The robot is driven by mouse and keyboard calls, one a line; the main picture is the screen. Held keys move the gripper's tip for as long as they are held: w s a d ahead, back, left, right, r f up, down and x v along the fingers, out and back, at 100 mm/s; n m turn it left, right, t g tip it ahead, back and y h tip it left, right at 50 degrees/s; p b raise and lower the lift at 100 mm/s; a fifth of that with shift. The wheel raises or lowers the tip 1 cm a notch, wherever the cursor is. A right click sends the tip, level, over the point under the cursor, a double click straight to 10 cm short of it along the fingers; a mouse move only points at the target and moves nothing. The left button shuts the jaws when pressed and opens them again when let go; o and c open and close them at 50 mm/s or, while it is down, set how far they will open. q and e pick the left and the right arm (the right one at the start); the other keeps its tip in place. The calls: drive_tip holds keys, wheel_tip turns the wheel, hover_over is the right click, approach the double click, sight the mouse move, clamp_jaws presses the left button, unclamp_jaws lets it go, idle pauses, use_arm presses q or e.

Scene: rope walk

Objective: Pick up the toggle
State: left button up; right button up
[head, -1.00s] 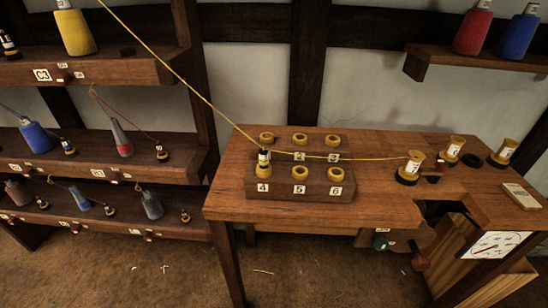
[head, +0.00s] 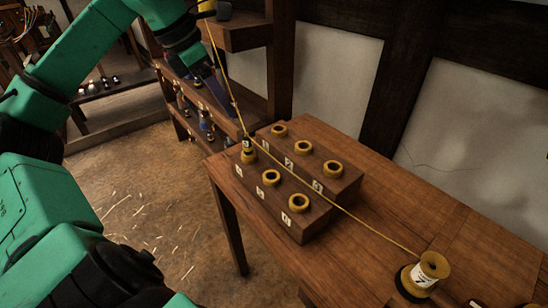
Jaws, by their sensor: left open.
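The toggle (head: 248,144) is a small dark and yellow piece. It stands upright at the front left hole of the wooden block (head: 310,229), by the label 4. A yellow cord (head: 340,210) meets it from the upper left and runs on to the yellow spool (head: 424,272) at the lower right. My left gripper (head: 224,104) is open and points down to the right, above and left of the toggle, apart from it in the picture. Its fingers are dim against the shelf, and their exact gap is hard to see. My right gripper is not in view.
The block stands on the wooden table (head: 385,270), its other holes with yellow rims. Dark shelves (head: 245,38) with cones stand behind my left gripper. The cord crosses the space over the block and table.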

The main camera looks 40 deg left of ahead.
use_arm(q)
hover_over(244, 137)
drive_tip(key=s+a, duration=0.2)
wheel_tip(244, 137, down, 7)
drive_tip(key=f+p, duration=0.1)
drive_tip(key=w+d+f+p, duration=0.1)
drive_tip(key=d+f+p, duration=0.1)
drive_tip(key=shift+w+f, duration=0.3)
drive_tip(key=shift+f, duration=0.05)
drive_tip(key=x, duration=0.3)
drive_tip(key=shift+a, duration=0.15)
drive_tip(key=c, duration=0.9)
clamp_jaws()
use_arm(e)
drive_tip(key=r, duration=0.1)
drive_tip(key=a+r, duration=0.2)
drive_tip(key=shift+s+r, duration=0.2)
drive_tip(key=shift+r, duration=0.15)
